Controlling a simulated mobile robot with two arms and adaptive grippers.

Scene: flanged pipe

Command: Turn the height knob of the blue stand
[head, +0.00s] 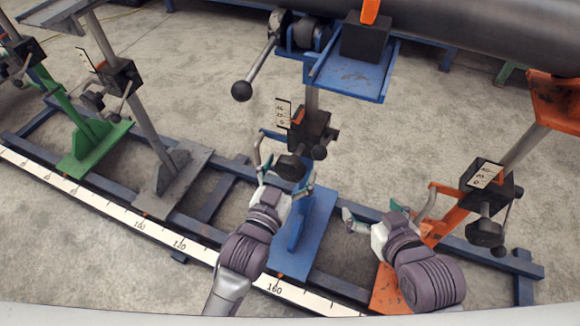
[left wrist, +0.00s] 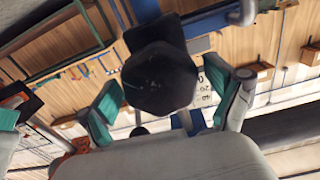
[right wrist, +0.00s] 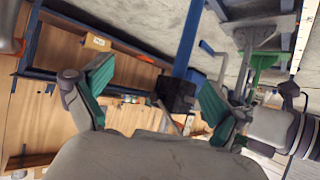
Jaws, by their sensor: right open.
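The blue stand (head: 305,235) stands in the middle of the head view, with a black height block and a dark faceted height knob (head: 290,168) facing me. The knob also shows large in the left wrist view (left wrist: 160,78). My left gripper (head: 281,167) is open at the knob, with one finger on either side. In the left wrist view, gaps show between the knob and the green-padded fingers. My right gripper (head: 388,208) is open and empty, between the blue stand and the orange stand. It is well apart from the blue stand's knob.
The orange stand (head: 483,185) is close to my right gripper. A grey stand (head: 172,180) and a green stand (head: 92,145) are to the left. A ball-ended lever (head: 241,91) hangs near the blue stand's top. A large pipe (head: 480,35) runs above. A ruled rail (head: 215,255) runs in front.

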